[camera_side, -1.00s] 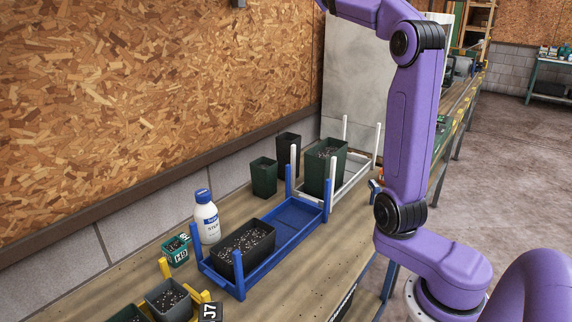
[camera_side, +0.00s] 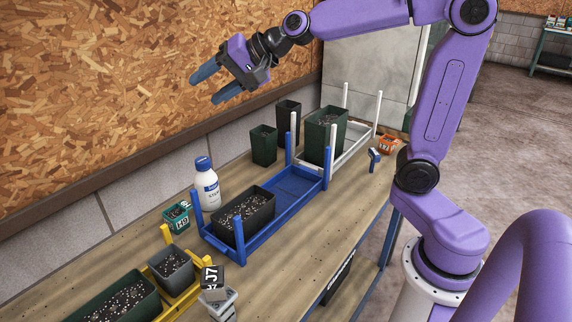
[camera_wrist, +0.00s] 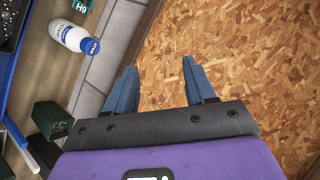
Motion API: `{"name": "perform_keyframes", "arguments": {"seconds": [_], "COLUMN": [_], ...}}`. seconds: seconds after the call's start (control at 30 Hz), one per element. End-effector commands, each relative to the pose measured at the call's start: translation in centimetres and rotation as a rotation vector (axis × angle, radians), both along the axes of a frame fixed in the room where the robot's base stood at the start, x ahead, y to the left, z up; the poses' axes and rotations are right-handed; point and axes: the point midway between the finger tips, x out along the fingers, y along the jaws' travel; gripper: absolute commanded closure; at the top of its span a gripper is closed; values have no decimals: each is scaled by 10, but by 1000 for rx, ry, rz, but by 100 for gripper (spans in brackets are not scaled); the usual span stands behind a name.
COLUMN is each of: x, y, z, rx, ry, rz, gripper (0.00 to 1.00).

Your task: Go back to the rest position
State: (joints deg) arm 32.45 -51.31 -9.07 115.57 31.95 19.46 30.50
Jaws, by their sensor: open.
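My gripper (camera_side: 215,84) is raised high above the bench, in front of the chipboard wall, in the side view. Its two blue fingers are spread apart with nothing between them. In the wrist view the open fingers (camera_wrist: 160,88) point toward the chipboard wall (camera_wrist: 225,45). The blue rack (camera_side: 297,187) with a black soil-filled pot (camera_side: 243,217) stands on the bench below, well apart from the gripper.
A white bottle (camera_side: 207,185) with a blue cap stands by the rack. Green pots (camera_side: 264,146) and a white rack (camera_side: 352,150) stand behind. A yellow rack (camera_side: 183,297) holds pots in front.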

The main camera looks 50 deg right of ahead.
Motion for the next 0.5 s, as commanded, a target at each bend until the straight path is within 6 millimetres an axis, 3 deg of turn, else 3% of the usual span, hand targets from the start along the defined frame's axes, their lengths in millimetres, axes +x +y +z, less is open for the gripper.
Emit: {"name": "perform_keyframes", "arguments": {"seconds": [0.1,0.23,0.37,0.5], "x": [-51,-108,-167,-226], "y": [28,43,44,30], "z": [-35,-71,-104,-135], "rx": [-156,-327,-500,-687], "ry": [54,99,128,148], "rz": [226,472,723,993], "gripper": [45,45,45,45]}}
